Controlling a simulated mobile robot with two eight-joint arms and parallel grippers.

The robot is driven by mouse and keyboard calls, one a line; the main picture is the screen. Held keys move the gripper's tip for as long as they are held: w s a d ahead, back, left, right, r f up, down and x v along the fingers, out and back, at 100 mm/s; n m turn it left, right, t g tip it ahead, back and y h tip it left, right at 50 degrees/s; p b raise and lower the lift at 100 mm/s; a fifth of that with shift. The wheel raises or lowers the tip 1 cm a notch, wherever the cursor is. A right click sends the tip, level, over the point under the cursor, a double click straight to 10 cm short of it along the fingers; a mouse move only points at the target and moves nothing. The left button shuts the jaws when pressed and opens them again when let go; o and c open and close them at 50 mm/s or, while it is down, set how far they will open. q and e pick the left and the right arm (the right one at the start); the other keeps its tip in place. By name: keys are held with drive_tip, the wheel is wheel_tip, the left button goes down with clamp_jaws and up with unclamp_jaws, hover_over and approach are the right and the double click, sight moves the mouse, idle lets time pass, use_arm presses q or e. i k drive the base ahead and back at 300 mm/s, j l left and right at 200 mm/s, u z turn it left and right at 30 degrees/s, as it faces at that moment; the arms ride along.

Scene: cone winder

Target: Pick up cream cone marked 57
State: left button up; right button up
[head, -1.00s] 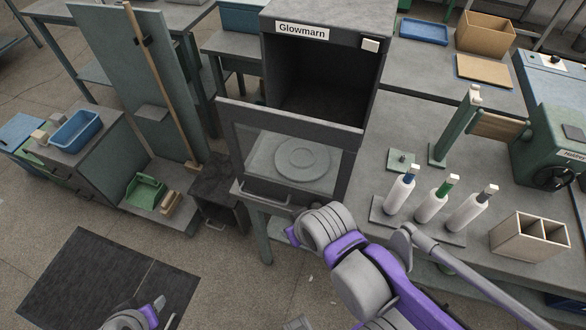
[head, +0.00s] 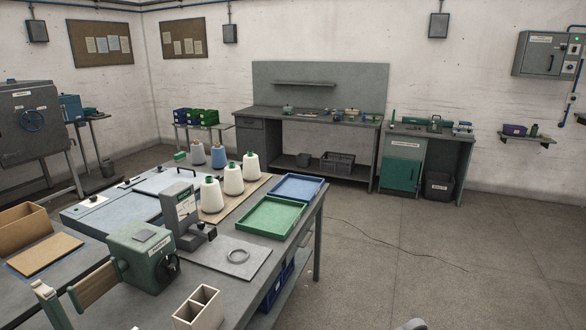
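Three cream cones with green tops stand upright in a row on a tan board (head: 259,184) on the long grey bench: a front one (head: 211,196), a middle one (head: 233,180) and a back one (head: 250,167). Any number on them is too small to read, so I cannot tell which is marked 57. A blue cone (head: 219,157) and a greyish cone (head: 197,154) stand behind them.
A green tray (head: 270,234) and a blue tray (head: 320,183) lie right of the cones. A grey upright device (head: 183,210) and a green machine (head: 142,256) stand in front. A two-compartment box (head: 198,308) is nearest. The floor (head: 400,250) to the right is open.

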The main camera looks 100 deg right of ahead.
sight(251, 167)
drive_tip(key=z, duration=3.2)
drive_tip(key=i+l+z, duration=0.6)
drive_tip(key=i, duration=0.35)
drive_tip(key=i+l+z, duration=0.3)
drive_tip(key=i, duration=0.2)
drive_tip(key=i+z, duration=0.1)
drive_tip(key=i, duration=3.3)
drive_tip(key=i+u, duration=0.25)
drive_tip(key=i, duration=0.25)
drive_tip(key=i+u, duration=0.3)
drive_tip(key=i, duration=0.2)
drive_tip(key=i+l+u, duration=0.25)
drive_tip(key=i, duration=0.2)
drive_tip(key=i+j+u, duration=0.15)
drive_tip(key=u, duration=0.25)
drive_tip(key=i+u, duration=0.55)
drive_tip(key=u, duration=0.2)
drive_tip(key=i+l+u, duration=0.1)
drive_tip(key=i+u, duration=0.25)
drive_tip(key=k, duration=0.1)
